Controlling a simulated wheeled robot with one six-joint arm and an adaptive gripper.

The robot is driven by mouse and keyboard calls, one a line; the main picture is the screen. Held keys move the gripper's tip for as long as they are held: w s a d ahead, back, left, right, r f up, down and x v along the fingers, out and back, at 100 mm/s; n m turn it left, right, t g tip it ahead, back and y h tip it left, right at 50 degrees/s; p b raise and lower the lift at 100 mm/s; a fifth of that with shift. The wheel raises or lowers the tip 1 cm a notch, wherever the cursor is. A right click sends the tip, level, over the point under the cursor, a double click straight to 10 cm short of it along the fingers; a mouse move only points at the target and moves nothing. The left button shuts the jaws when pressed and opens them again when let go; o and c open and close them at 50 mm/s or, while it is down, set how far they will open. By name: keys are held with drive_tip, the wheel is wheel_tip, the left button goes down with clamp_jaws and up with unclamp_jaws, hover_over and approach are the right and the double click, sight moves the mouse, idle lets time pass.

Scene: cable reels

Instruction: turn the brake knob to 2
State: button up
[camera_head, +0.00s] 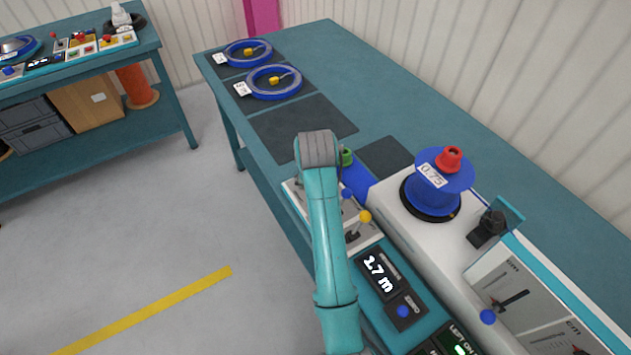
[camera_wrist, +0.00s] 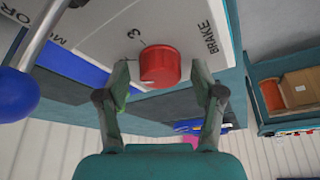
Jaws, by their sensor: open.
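The red brake knob (camera_wrist: 160,66) shows in the wrist view on a light panel marked BRAKE. A numeral 3 is printed at its upper left; no other numeral of its scale is readable, and I cannot make out a pointer mark. My gripper (camera_wrist: 161,74) is open, with one finger on each side of the knob. Gaps show between the knob and both fingers. In the head view my arm hides the knob and the fingers.
A lever with a blue ball (camera_wrist: 14,95) stands left of my gripper. Blue cable coils (camera_head: 274,82) lie at the far end.

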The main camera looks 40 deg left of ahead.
drive_tip(key=shift+r, duration=0.1)
drive_tip(key=v, duration=1.1)
drive_tip(key=shift+d+r, duration=0.2)
drive_tip(key=shift+r, duration=0.15)
drive_tip(key=shift+s, duration=0.2)
